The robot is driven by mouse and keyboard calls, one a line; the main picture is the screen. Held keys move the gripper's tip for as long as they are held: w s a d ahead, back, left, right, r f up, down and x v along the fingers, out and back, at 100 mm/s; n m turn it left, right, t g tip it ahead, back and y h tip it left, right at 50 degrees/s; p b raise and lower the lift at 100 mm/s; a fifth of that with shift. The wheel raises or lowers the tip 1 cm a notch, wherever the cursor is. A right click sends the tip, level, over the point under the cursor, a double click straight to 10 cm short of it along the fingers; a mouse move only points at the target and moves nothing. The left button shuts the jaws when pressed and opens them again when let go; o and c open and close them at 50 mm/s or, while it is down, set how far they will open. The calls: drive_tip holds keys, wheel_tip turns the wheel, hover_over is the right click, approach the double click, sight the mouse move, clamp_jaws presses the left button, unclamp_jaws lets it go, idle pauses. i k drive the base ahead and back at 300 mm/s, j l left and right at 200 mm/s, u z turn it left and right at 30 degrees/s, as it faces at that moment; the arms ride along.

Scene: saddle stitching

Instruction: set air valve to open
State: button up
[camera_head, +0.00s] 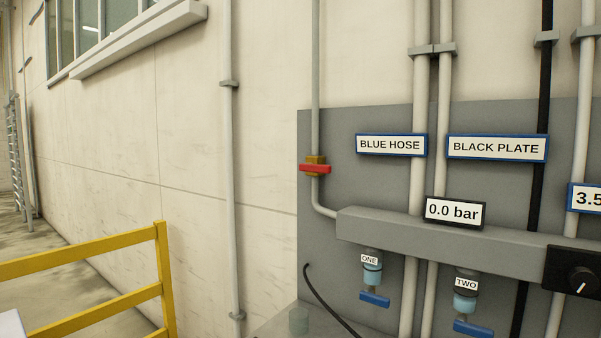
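The air valve is a brass body (316,159) with a red handle (315,169) on a thin grey vertical pipe (316,80), left of centre on the grey wall panel (380,190). The red handle lies crosswise to the pipe. Below the valve the pipe bends right into a grey manifold bar (440,238). A display (454,212) on the bar reads 0.0 bar. My gripper is not in view.
Two blue-handled valves, ONE (374,299) and TWO (473,328), hang under the bar. A black knob (580,281) sits at the right. Signs read BLUE HOSE (391,145) and BLACK PLATE (497,148). A yellow railing (162,280) stands lower left.

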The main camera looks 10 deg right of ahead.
sight(309, 167)
drive_tip(key=i+j+z, duration=0.15)
drive_tip(key=j, duration=0.3)
drive_tip(key=i+j+z, duration=0.1)
drive_tip(key=j, duration=0.35)
drive_tip(key=i+j+z, duration=0.15)
drive_tip(key=j, duration=0.3)
